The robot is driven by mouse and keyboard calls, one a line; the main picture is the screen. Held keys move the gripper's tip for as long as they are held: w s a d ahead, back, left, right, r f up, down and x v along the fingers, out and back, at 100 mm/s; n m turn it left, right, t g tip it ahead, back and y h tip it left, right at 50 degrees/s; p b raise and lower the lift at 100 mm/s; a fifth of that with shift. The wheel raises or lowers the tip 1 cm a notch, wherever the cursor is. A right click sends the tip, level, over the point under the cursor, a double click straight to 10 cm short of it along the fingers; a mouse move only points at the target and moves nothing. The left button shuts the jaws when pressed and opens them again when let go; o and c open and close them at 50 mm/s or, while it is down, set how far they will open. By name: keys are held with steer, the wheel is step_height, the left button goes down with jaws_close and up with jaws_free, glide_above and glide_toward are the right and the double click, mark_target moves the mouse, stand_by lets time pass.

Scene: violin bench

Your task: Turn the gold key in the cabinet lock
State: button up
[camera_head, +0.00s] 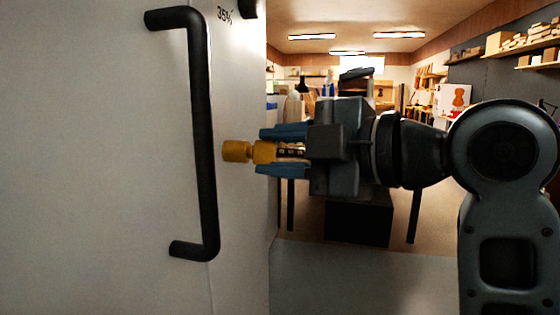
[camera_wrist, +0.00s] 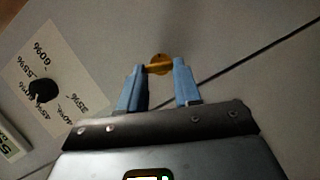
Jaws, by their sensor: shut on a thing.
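The gold key (camera_head: 237,151) sticks out from the pale cabinet door (camera_head: 100,200) just right of the black handle. In the wrist view the gold key (camera_wrist: 159,63) shows between the blue fingertips. My gripper (camera_head: 279,151) comes from the right and is shut on the key's near end. It also shows in the wrist view (camera_wrist: 159,82), with one finger on each side of the key. The lock's opening is hidden behind the key.
A black bar handle (camera_head: 203,130) stands out from the door left of the key. A black knob (camera_wrist: 42,90) sits on a percentage dial plate (camera_wrist: 62,60). A seam (camera_wrist: 240,65) crosses the cabinet front. Shelves (camera_head: 540,55) are far behind.

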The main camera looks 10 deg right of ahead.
steer(key=shift+n+b, duration=0.6)
steer(key=shift+b, duration=0.4)
steer(key=shift+f+t+b, duration=0.2)
steer(key=shift+t+b, duration=0.1)
steer(key=shift+b, duration=0.35)
steer(key=shift+n+t+y+b, duration=0.45)
steer(key=shift+n+b, duration=0.85)
steer(key=shift+b, duration=0.8)
steer(key=o, duration=1)
